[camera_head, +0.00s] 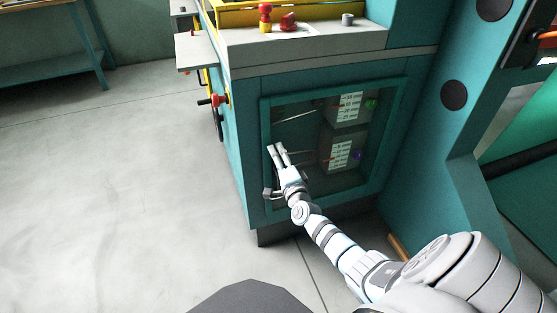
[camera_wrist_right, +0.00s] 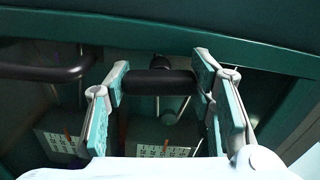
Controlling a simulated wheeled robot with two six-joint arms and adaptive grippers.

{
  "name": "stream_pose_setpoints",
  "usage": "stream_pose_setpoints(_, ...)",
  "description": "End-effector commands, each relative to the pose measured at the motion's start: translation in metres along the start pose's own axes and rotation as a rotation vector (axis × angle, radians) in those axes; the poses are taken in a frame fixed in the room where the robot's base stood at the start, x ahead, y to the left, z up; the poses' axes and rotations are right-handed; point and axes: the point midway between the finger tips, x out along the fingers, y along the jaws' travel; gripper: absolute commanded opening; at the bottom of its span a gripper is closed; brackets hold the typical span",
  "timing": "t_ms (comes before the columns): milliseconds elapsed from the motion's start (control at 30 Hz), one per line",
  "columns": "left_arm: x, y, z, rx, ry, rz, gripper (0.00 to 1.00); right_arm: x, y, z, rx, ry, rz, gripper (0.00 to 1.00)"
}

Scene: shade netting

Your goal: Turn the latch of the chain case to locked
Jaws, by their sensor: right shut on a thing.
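The chain case is a teal cabinet whose framed window (camera_head: 385,140) faces me in the head view. My right gripper (camera_head: 277,149) reaches to the left side of this window. In the right wrist view a short black bar, which looks like the latch (camera_wrist_right: 158,83), lies crosswise between the two fingers of the right gripper (camera_wrist_right: 161,80). The fingers are shut on its two ends. In the head view the latch is hidden by the gripper, and I cannot read its locked or unlocked mark. My left gripper is in neither view.
A dark curved handle (camera_wrist_right: 45,72) is left of the fingers in the wrist view. Boxes with white labels (camera_head: 345,150) sit behind the window. Red knobs (camera_head: 287,22) stand on the ledge above. Open floor (camera_head: 120,190) lies to the left.

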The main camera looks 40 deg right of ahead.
Motion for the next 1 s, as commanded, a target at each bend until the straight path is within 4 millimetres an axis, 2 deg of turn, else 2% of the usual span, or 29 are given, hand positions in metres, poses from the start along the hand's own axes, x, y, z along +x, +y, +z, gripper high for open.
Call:
stream_pose_setpoints(300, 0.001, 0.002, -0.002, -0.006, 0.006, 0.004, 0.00, 0.000, 0.001, 0.001, 0.132, -0.002, 0.002, 0.21)
stream_pose_setpoints(833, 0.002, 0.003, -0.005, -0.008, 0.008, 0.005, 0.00, 0.000, 0.001, 0.001, 0.161, -0.002, 0.002, 0.21)
stream_pose_setpoints(867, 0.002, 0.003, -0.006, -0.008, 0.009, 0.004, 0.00, 0.000, 0.001, 0.001, 0.161, -0.002, 0.002, 0.51)
stream_pose_setpoints(1000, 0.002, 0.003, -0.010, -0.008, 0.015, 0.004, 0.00, 0.000, 0.000, 0.001, 0.160, -0.002, 0.002, 0.70)
